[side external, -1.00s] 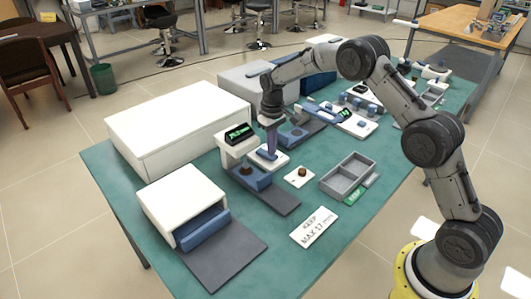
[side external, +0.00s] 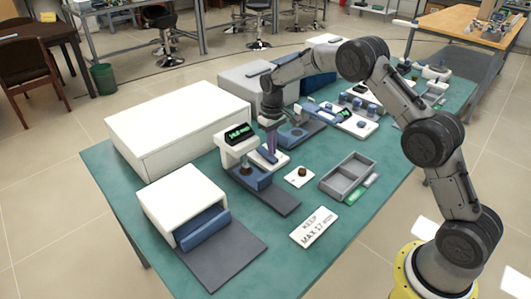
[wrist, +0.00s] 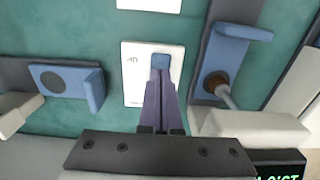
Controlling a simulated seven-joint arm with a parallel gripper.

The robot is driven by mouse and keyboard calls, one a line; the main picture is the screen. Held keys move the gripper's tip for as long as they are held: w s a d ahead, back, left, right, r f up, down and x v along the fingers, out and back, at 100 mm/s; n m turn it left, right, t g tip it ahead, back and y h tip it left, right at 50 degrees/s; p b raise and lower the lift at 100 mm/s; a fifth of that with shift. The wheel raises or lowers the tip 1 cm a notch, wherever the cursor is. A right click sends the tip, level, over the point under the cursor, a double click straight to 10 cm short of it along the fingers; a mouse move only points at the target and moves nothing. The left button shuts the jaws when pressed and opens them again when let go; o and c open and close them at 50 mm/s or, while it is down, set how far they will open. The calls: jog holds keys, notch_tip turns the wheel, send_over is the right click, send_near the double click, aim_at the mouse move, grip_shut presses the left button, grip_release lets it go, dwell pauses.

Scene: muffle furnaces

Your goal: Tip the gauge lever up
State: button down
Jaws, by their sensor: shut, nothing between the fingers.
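The gauge (side external: 230,150) is a white stand with a dark, green-lettered display and a blue base, left of my gripper. Beside it on the teal table lies a white plate with a blue lever (side external: 267,155). In the wrist view the lever (wrist: 160,62) shows at the end of my fingers, on the white plate (wrist: 134,90). My gripper (side external: 271,143) is shut and empty, pointing down at the lever; it also shows in the wrist view (wrist: 158,82). The tips are at or very close to the lever; contact cannot be told. The fingers hide the lever's near part.
A small white plate with a brown knob (side external: 300,176), a grey divided tray (side external: 333,185) and a "KEEP MAX 17 mm" card (side external: 314,228) lie to the right. White furnaces (side external: 180,125) stand at left. A blue part (wrist: 93,90) flanks the lever plate in the wrist view.

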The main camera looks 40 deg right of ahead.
notch_tip(320, 180, up, 6)
dwell(0.7)
jog(key=shift+r, duration=0.1)
